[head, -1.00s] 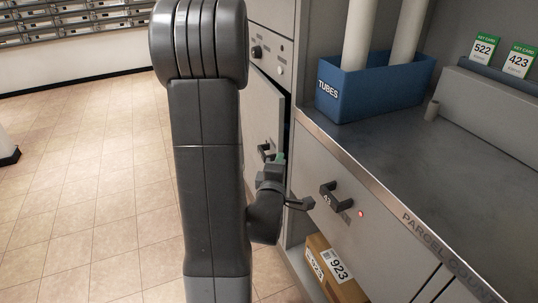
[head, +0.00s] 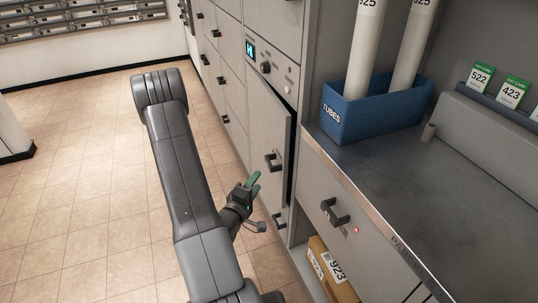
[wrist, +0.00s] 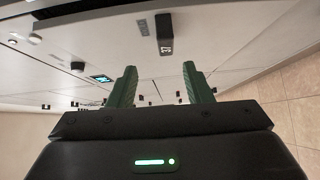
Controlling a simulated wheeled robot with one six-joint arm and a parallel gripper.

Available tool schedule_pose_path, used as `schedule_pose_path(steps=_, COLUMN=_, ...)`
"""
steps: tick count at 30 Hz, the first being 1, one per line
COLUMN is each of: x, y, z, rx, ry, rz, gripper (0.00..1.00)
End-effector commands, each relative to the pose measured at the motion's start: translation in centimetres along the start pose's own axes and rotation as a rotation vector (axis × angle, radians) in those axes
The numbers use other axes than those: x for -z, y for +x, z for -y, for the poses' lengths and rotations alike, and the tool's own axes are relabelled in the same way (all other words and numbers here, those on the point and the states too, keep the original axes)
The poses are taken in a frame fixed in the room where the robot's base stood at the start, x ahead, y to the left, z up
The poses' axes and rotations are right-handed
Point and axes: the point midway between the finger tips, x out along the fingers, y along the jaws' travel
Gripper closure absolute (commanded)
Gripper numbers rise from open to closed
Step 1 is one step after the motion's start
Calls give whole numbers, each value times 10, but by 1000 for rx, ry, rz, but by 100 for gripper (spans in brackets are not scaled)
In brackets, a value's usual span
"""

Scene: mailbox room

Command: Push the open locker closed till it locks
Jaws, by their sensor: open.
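The open locker door (head: 262,118) is a grey panel in the locker wall, standing ajar with a dark gap along its right edge. Its black handle (head: 274,162) is on its front. My gripper (head: 254,183) is just in front and left of the door, below the handle, its green fingers apart and empty. In the wrist view my gripper (wrist: 160,84) shows two spread fingers with nothing between them. A black handle (wrist: 164,32) with a pale number lies beyond the fingertips on a grey panel. I cannot tell whether the fingers touch the door.
A grey parcel counter (head: 400,170) stands at right, with a blue tubes bin (head: 372,105) and key cards (head: 511,93) on it. A cardboard box (head: 330,270) sits on the shelf below. A small lit screen (head: 251,50) is above the door. The tiled floor (head: 80,200) at left is clear.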

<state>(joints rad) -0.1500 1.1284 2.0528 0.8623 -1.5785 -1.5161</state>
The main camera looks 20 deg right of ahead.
Motion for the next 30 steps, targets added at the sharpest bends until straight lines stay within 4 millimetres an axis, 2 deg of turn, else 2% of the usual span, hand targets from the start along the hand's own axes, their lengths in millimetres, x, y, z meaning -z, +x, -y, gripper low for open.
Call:
schedule_pose_path(steps=6, x=10, y=-17, z=10, rx=-16, ry=-23, rz=31, gripper=55)
schedule_pose_path(steps=11, x=10, y=-12, z=12, rx=-19, ry=-23, rz=39, gripper=55)
schedule_pose_path(steps=17, x=8, y=16, z=11, rx=-21, ry=-21, rz=42, gripper=55)
schedule_pose_path(steps=24, x=6, y=66, z=10, rx=-23, ry=-20, rz=40, gripper=55)
schedule_pose_path(steps=30, x=6, y=100, z=10, rx=-21, ry=-23, rz=38, gripper=55)
